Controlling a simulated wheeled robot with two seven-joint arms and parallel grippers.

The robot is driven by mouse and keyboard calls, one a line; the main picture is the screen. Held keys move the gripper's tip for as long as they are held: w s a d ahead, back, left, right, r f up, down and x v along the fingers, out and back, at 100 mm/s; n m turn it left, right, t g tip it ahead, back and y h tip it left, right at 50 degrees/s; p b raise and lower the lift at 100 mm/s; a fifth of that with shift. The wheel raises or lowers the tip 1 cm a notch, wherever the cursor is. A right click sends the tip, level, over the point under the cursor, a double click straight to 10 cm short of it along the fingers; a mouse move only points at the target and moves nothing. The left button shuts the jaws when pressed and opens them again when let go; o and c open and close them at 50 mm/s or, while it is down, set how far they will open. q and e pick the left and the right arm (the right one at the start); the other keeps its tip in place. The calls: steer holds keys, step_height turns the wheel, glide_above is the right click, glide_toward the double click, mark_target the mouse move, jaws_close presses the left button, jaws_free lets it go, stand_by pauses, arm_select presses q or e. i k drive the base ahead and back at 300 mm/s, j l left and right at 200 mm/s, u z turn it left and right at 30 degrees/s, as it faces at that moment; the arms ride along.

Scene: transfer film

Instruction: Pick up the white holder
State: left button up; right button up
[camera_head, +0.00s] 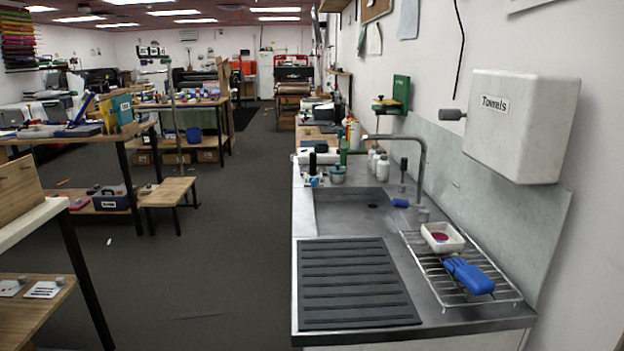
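A small white open holder (436,246) sits on the wire drying rack (489,301) at the right of the steel sink counter. A dark red round thing (440,237) shows inside it. A blue brush-like or glove-like object (468,276) lies on the rack just in front of the holder, close to it. Neither of my grippers is in view, so nothing shows in their hold.
A black ridged mat (356,282) covers the counter left of the rack. A tall faucet (421,165) stands behind the rack at the sink (345,212). A white towel dispenser (520,124) juts from the right wall above. The grey floor aisle (220,265) left of the counter is mostly free.

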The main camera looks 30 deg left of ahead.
mark_target(312, 155)
steer(key=k, duration=1.1)
steer(key=k+z, duration=0.1)
steer(key=z, duration=1.1)
steer(key=i+j, duration=0.1)
steer(key=j, duration=0.8)
steer(key=i+j, duration=0.15)
steer(key=j, duration=0.7)
steer(key=i+j, duration=0.1)
steer(key=j, duration=0.8)
steer(key=i+j, duration=0.15)
steer(key=j, duration=0.7)
steer(key=i+j, duration=0.1)
steer(key=j, duration=0.8)
steer(key=i+j, duration=0.15)
steer(key=j, duration=0.75)
steer(key=i+j, duration=0.1)
steer(key=j, duration=0.75)
steer(key=i+j, duration=0.15)
steer(key=j, duration=0.75)
